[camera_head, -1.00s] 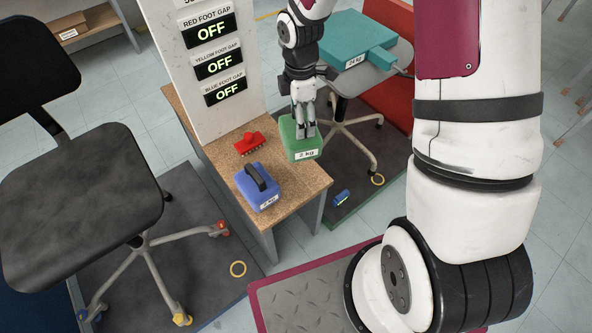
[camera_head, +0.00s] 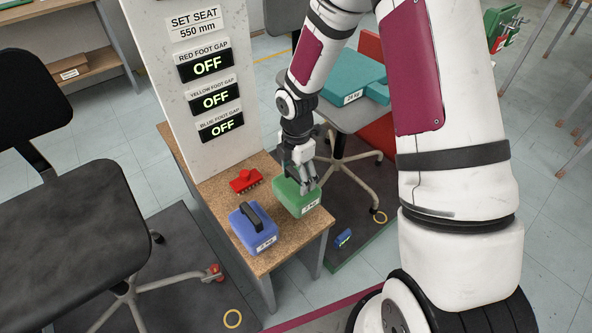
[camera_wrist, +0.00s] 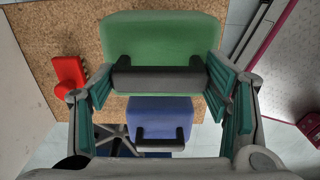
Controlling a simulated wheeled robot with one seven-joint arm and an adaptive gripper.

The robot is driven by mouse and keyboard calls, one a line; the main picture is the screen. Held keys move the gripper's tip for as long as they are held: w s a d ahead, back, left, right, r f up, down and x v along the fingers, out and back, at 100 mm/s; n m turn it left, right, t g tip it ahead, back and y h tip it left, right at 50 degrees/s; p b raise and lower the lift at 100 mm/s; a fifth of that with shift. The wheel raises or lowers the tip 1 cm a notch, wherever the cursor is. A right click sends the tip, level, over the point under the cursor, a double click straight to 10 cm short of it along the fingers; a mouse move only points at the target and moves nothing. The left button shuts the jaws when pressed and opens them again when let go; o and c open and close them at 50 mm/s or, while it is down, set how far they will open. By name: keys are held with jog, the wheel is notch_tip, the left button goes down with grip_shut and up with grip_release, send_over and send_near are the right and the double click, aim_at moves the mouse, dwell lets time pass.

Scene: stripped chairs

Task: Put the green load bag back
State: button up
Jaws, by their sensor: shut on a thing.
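The green load bag (camera_head: 288,199) is a small block with a white label and a dark handle, at the right edge of the cork-topped bench (camera_head: 282,252). My gripper (camera_head: 306,188) is over it from above. In the wrist view the green bag (camera_wrist: 160,36) shows its dark handle lying between my two teal-padded fingers, which are shut on it. The bag is on or just above the bench top; I cannot tell which. Its underside is hidden.
A blue load bag (camera_head: 244,236) with a black handle stands close in front on the bench. A red brush-like piece (camera_head: 245,181) lies behind it. A white sign panel (camera_head: 178,88) rises at the bench's back left. Chairs stand on both sides, the far one bearing a teal block (camera_head: 345,78).

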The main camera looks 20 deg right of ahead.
aim_at(296, 184)
jog(key=shift+f+b, duration=0.55)
jog(key=shift+f, duration=1.3)
jog(key=shift+f, duration=0.15)
jog(key=o, duration=1.9)
jog(key=shift+o, duration=0.2)
